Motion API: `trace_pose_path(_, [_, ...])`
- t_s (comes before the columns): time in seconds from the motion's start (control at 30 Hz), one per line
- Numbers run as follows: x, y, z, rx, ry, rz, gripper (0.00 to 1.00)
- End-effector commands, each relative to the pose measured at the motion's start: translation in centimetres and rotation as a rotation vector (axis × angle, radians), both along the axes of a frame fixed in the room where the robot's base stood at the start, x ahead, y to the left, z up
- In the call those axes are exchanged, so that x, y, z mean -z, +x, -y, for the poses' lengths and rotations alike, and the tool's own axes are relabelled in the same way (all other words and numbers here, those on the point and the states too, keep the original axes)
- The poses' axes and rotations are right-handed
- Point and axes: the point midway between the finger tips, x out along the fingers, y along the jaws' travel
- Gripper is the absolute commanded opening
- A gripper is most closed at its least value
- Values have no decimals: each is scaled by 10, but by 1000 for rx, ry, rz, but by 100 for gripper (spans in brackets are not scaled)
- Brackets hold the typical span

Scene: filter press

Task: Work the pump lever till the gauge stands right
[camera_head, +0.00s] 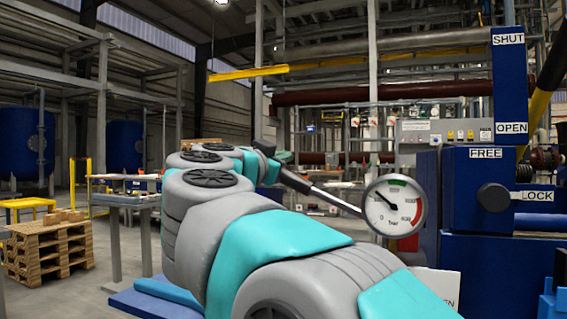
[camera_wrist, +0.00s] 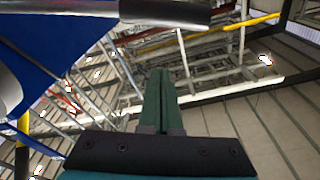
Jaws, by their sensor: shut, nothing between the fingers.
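The pump lever (camera_head: 335,201) is a silver rod with a black grip, slanting up to the left from near the gauge. The round white pressure gauge (camera_head: 392,212), marked bar, has its needle pointing to the upper left and a red band at the lower right. My gripper (camera_head: 284,156) is small in the head view, close to the lever's grip end; whether it touches cannot be told. In the wrist view my green fingers (camera_wrist: 161,72) are together with nothing between them. A dark and silver bar (camera_wrist: 165,12), apparently the lever, crosses above the fingertips. My arm hides part of the machine's front.
The blue machine (camera_head: 480,265) at the right carries SHUT, OPEN, FREE and LOCK labels and a dark round knob (camera_head: 493,197). A grey table (camera_head: 135,198) and wooden pallets (camera_head: 50,250) stand at the left. Floor shows between them.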

Motion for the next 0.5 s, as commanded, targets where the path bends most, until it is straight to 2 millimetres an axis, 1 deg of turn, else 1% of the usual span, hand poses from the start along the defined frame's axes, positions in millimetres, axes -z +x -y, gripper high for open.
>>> trace_pose_path(0.1, [-1, 21, 8, 1, -2, -1, 0])
trace_pose_path(0.3, [-6, 51, 22, 2, 0, -1, 0])
trace_pose_path(0.5, [-11, 71, 30, 0, -1, 2, 0])
